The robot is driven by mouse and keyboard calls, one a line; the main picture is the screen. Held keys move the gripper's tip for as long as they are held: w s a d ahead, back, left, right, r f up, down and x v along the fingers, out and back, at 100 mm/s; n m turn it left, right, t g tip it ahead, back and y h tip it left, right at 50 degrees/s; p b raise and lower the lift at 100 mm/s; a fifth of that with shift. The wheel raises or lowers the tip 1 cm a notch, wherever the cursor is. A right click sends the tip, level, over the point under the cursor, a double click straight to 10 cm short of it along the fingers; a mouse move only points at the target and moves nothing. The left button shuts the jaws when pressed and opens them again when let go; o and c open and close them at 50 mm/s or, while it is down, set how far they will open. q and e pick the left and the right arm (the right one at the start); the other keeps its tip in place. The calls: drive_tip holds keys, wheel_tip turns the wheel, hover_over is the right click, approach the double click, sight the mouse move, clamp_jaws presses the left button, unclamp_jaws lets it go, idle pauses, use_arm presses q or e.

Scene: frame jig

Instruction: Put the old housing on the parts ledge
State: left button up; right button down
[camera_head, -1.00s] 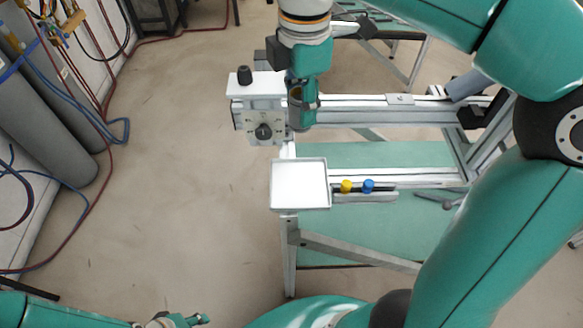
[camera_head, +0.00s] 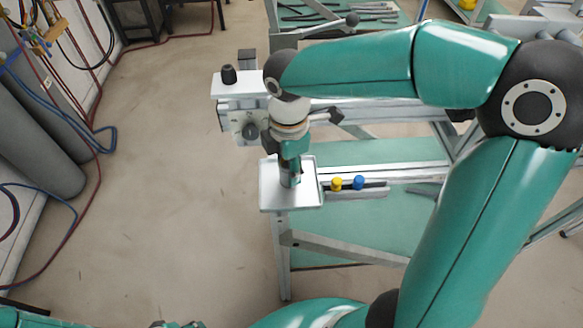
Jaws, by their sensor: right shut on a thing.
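The parts ledge (camera_head: 307,194) is a pale, shallow, rimmed tray at the near left corner of the frame jig. My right gripper (camera_head: 290,166) points down over it, shut on a small grey cylindrical part, which I take for the old housing (camera_head: 289,179). The housing looks upright, inside the tray's outline. I cannot tell whether it touches the tray floor. The gripper and wrist hide part of the housing and the tray's back. Only a sliver of my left gripper (camera_head: 182,325) shows at the bottom edge; its jaws cannot be read.
A yellow knob (camera_head: 336,184) and a blue knob (camera_head: 359,182) stand on a small rack right of the ledge. Behind is a clamp block with a black knob (camera_head: 229,75) on the jig's rail. Grey cylinders (camera_head: 45,150) stand far left. The floor between is clear.

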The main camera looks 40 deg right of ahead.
drive_tip(key=shift+f, duration=0.65)
drive_tip(key=c, duration=0.7)
unclamp_jaws()
drive_tip(key=shift+f, duration=0.1)
wheel_tip(320, 180, up, 12)
drive_tip(key=shift+p, duration=0.35)
